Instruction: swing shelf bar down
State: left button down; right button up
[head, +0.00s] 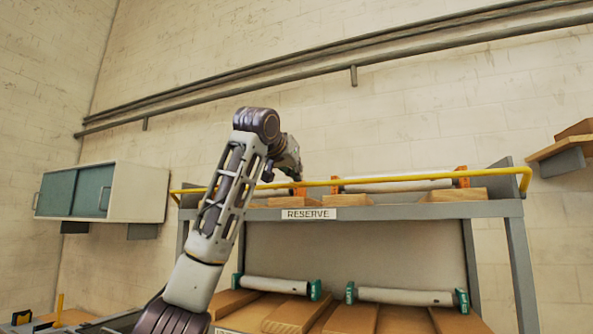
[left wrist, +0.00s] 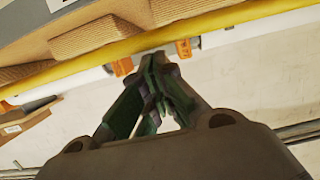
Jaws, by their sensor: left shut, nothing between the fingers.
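The yellow shelf bar (head: 420,182) runs across the front of the rack, a little above the edge of the upper shelf (head: 430,211). Its ends bend down at both sides of the rack. My left gripper (head: 296,177) is at the bar, left of its middle, partly hidden by its own wrist in the head view. In the left wrist view the bar (left wrist: 225,22) crosses just beyond the shut, empty fingertips (left wrist: 154,60). I cannot tell whether they touch it. My right gripper is not in view.
White rolls with orange ends (head: 395,185) and wooden blocks (head: 457,194) lie on the upper shelf, behind the bar. Rolls with green ends (head: 405,296) lie on the lower boards. A wall cabinet (head: 137,192) hangs at left, a small wall shelf (head: 562,148) at right.

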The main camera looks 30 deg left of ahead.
pick_arm(q)
jog(key=shift+f+b, duration=0.1)
jog(key=shift+b, duration=0.2)
jog(key=t+b, duration=0.1)
jog(key=s+t+b, duration=0.1)
jog(key=shift+d+f+y+b, duration=0.1)
jog(key=shift+f+y+b, duration=0.2)
jog(key=shift+b, duration=0.05)
dwell(0.4)
jog(key=shift+t+b, duration=0.3)
jog(key=shift+t, duration=0.2)
jog(key=shift+s+f+b, duration=0.2)
jog(key=shift+s+b, duration=0.05)
jog(key=shift+b, duration=0.4)
